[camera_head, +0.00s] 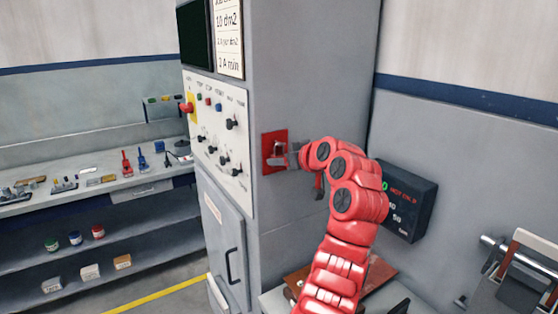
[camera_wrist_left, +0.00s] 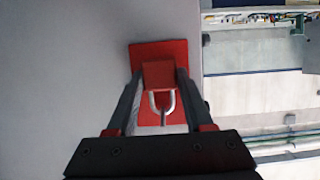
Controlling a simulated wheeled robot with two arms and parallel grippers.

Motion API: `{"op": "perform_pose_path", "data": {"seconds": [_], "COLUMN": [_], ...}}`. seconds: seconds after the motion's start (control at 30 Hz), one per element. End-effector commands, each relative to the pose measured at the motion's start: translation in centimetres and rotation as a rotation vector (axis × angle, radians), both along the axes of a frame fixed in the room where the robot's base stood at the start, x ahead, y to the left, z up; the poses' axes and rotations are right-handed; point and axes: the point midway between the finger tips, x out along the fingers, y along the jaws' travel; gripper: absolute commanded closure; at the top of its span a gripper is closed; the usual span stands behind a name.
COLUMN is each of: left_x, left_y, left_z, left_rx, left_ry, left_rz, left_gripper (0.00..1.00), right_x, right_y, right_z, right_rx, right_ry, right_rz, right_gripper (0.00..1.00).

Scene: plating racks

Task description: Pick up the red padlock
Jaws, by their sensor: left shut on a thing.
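The red padlock (camera_wrist_left: 158,74) shows in the left wrist view as a red block with a silver U-shaped shackle (camera_wrist_left: 163,104). It sits between the two fingers of my left gripper (camera_head: 283,157), which is shut on it. Behind it is a flat red plate (camera_head: 268,140) on the side of the grey cabinet; the plate also shows in the left wrist view (camera_wrist_left: 145,50). In the head view my fingers cover the padlock. I cannot tell whether the padlock touches the plate. My right gripper is not in view.
The grey cabinet (camera_head: 300,70) has a knob panel (camera_head: 215,115) on its front. A bench (camera_head: 70,200) with several small items stands at the left. A dark display box (camera_head: 408,200) is on the wall to the right.

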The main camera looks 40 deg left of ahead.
Motion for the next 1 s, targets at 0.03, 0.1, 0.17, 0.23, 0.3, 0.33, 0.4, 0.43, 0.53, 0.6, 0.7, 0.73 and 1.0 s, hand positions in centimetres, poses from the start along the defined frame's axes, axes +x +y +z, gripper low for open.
{"op": "perform_pose_path", "data": {"seconds": [0.03, 0.1, 0.17, 0.23, 0.3, 0.33, 0.4, 0.43, 0.53, 0.6, 0.7, 0.73, 1.0], "left_x": [0.0, 0.0, 0.0, 0.0, 0.0, 0.0, 0.0, 0.0, -0.5, -1.1, -1.9, -2.2, -5.1], "left_y": [0.0, 0.0, 0.0, 0.0, 0.0, 0.0, -0.1, -0.1, -1.8, -3.1, -5.2, -6.0, -12.7], "left_z": [0.0, 0.0, 0.0, 0.2, 0.5, 0.8, 1.6, 2.0, 1.6, 1.6, 1.8, 1.8, 1.8], "left_rx": [0.0, 0.0, 0.0, 0.0, 0.0, 0.0, -0.001, -0.001, 0.001, -0.001, 0.001, 0.002, 0.0], "left_ry": [0.0, 0.0, 0.0, 0.0, -0.001, -0.001, -0.003, -0.004, 0.0, -0.001, -0.002, 0.0, 0.001], "left_rz": [0.0, 0.0, 0.0, 0.0, -0.001, -0.001, -0.001, -0.002, -0.004, -0.004, -0.006, -0.007, -0.005], "left_gripper": [1.0, 1.0, 1.0, 1.0, 1.0, 1.0, 1.0, 1.0, 1.0, 1.0, 1.0, 1.0, 1.0], "right_x": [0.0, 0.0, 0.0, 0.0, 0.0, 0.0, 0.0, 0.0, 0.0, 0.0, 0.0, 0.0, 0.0], "right_y": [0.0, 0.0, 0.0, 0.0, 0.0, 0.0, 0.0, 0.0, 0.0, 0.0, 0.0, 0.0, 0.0], "right_z": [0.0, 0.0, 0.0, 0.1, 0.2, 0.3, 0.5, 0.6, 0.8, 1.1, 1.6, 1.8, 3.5], "right_rx": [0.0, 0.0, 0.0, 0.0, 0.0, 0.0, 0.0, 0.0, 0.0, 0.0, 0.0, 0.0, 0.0], "right_ry": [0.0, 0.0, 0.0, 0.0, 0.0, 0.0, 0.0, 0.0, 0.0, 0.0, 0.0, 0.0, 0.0], "right_rz": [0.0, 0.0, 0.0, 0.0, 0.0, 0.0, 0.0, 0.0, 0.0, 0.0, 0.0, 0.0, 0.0], "right_gripper": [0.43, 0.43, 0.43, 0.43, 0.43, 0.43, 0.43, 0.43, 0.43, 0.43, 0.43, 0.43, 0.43]}}
